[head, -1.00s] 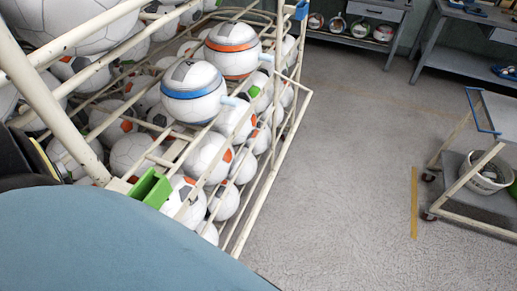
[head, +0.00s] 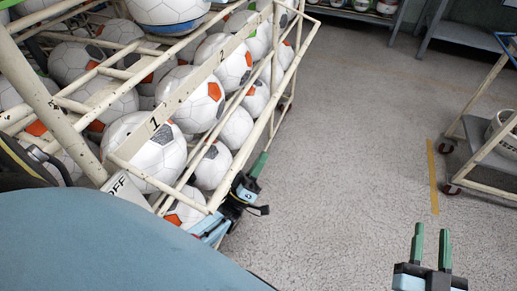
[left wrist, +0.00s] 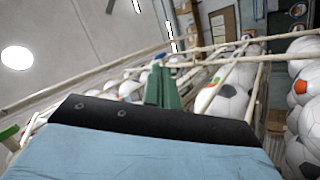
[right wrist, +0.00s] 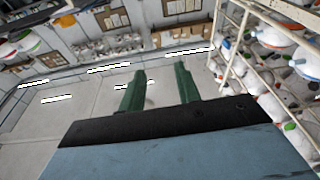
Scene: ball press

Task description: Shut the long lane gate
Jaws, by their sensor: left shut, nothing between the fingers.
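The ball rack's pale rails cross the left of the head view. A flat bar (head: 165,108) marked with numbers runs along its lanes. I cannot tell for certain which part is the long lane gate. A white plate (head: 122,187) marked OFF sits at the rack's near corner. My left gripper (head: 260,163) is beside the rack's outer rail, its green fingers together and empty; they also show in the left wrist view (left wrist: 162,88). Whether it touches the rail is unclear. My right gripper (head: 431,240) is open and empty over the floor, far right of the rack.
Several soccer balls (head: 192,97) fill the rack. A trolley (head: 485,150) with a white bucket (head: 506,133) stands at the right. A grey bench (head: 470,40) is at the back. The floor between rack and trolley is clear.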

